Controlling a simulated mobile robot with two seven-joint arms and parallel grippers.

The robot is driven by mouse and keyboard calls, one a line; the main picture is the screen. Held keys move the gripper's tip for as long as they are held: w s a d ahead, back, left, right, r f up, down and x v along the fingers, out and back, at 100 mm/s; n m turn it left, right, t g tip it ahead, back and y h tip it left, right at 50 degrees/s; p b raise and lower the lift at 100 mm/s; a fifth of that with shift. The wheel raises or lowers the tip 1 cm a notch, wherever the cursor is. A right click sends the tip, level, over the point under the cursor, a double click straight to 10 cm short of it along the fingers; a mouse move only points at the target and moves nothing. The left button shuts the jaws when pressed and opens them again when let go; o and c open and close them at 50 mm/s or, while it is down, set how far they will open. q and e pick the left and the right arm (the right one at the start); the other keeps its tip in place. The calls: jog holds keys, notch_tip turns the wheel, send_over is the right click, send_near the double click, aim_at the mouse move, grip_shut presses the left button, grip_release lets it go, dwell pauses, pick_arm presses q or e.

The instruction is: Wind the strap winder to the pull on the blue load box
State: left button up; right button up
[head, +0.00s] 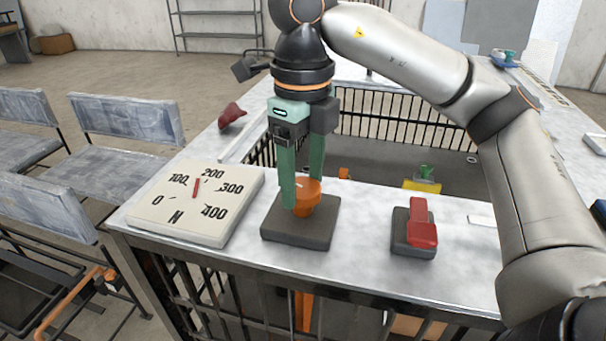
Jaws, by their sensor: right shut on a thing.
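The strap winder shows as an orange knob (316,193) on a dark square base (298,232) near the front of the metal table. My right gripper (300,190) points down from above, its green fingers shut on the orange knob. The fingers hide part of the knob. To the left, a pale dial (167,213) marked 0 to 400 N lies on the table. Its red needle (196,188) points between 100 and 200. I cannot make out a blue load box for certain. My left gripper is not in view.
A red lever (422,229) on a dark base stands right of the winder. A yellow block (422,186) with a green part sits behind it. A dark red object (231,115) lies at the far left table edge. My right arm crosses the right side.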

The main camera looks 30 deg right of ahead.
aim_at(303, 187)
jog(key=shift+m, duration=1.2)
jog(key=o, duration=1.4)
jog(key=shift+r, duration=0.1)
notch_tip(303, 187, up, 12)
jog(key=shift+r, duration=0.15)
